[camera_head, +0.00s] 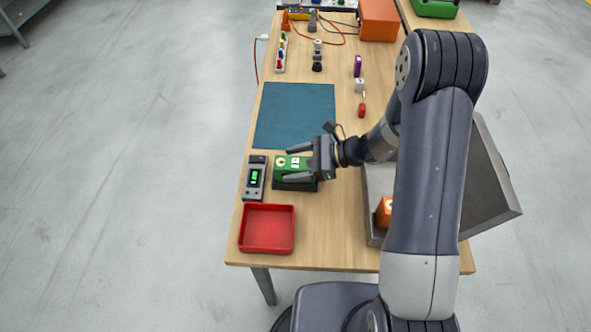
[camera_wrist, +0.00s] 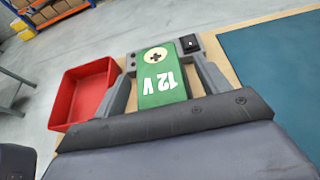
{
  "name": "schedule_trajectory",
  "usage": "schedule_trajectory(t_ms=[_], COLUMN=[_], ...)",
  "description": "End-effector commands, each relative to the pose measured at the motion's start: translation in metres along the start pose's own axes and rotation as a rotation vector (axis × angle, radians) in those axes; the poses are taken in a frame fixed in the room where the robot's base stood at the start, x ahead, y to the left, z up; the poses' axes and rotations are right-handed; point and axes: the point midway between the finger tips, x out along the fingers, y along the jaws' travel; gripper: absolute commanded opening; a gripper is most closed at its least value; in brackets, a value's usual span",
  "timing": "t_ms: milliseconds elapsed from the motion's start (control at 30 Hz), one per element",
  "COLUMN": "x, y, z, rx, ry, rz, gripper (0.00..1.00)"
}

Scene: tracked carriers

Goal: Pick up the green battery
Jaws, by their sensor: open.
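The green battery (camera_head: 290,165), marked 12 V, sits on a dark base (camera_head: 296,186) near the left edge of the table. In the wrist view the green battery (camera_wrist: 158,72) lies between my two fingers, with its far end pointing away from me. My gripper (camera_head: 297,164) is open, with one finger on each side of the battery. The wrist view also shows my gripper (camera_wrist: 160,70) with its fingers spread around it. I cannot tell whether the fingers touch the battery. The gripper body hides the battery's near end.
A red tray (camera_head: 267,229) is at the near left corner. A blue mat (camera_head: 294,115) lies behind. A grey open case (camera_head: 376,209) with an orange block (camera_head: 384,211) is at right.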

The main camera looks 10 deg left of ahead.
Motion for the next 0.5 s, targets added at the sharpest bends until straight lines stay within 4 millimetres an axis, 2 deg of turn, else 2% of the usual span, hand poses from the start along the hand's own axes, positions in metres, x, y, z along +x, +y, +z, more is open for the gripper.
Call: schedule_trajectory(t_ms=[67,500], x=[-0.0002,-0.0004], y=[-0.0001,0.0000], z=[0.0000,0.0001], rx=[0.000,0.000], ry=[0.000,-0.001], rz=[0.000,0.000], gripper=[0.71,0.36])
